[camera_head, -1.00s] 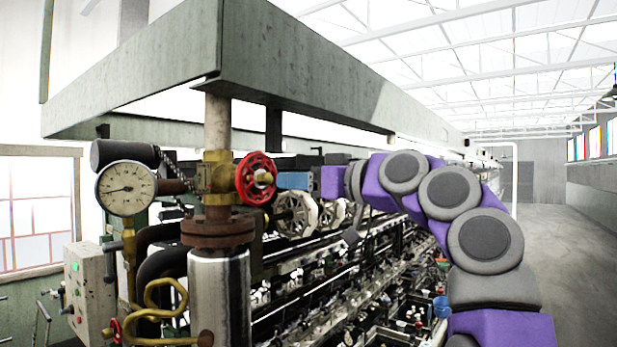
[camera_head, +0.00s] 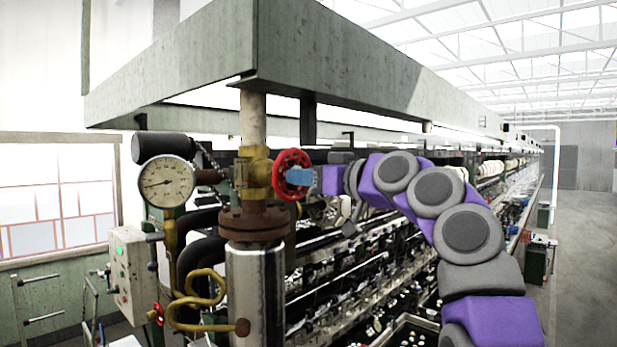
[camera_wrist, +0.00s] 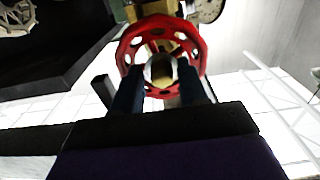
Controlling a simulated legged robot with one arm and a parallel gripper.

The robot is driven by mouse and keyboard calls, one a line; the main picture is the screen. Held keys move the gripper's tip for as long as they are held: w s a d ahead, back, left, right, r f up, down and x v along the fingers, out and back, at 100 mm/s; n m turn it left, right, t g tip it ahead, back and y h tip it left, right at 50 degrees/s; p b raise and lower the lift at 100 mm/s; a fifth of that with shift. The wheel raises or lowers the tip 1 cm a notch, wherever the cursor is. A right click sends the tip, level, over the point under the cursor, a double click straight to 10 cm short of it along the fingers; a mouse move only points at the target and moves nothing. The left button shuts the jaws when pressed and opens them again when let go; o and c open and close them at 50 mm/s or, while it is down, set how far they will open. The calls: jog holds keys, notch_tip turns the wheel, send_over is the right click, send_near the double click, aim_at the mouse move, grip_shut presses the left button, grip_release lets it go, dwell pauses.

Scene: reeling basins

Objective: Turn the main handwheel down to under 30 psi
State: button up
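The main handwheel (camera_head: 280,168) is red and round, on a brass valve (camera_head: 258,172) on the upright pipe. The gauge (camera_head: 167,181) has a white dial left of it; its needle points left and slightly down, and the numbers are too small to read surely. My gripper (camera_head: 317,181), with blue fingers, is at the wheel's right face, overlapping its rim in the head view. In the wrist view the red wheel (camera_wrist: 125,52) is straight ahead. There my gripper (camera_wrist: 160,76) has its fingers apart on either side of the hub; contact cannot be told.
A smaller red wheel (camera_head: 157,313) and curved brass pipes (camera_head: 200,300) are low on the left, near a pale control box (camera_head: 130,268) with buttons. A large green-grey beam (camera_head: 330,70) runs overhead. Reeling machinery stands behind my arm; the floor (camera_head: 590,240) at the right is clear.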

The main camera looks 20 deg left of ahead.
jog(key=c, duration=0.7)
jog(key=shift+f+n+p, duration=0.1)
jog(key=shift+n+p, duration=0.6)
jog(key=shift+n, duration=0.7)
grip_shut()
jog(key=shift+f+n+p, duration=0.1)
jog(key=shift+n+p, duration=3.3)
jog(key=shift+n, duration=1.3)
jog(key=o, duration=0.8)
grip_release()
jog(key=shift+d, duration=0.1)
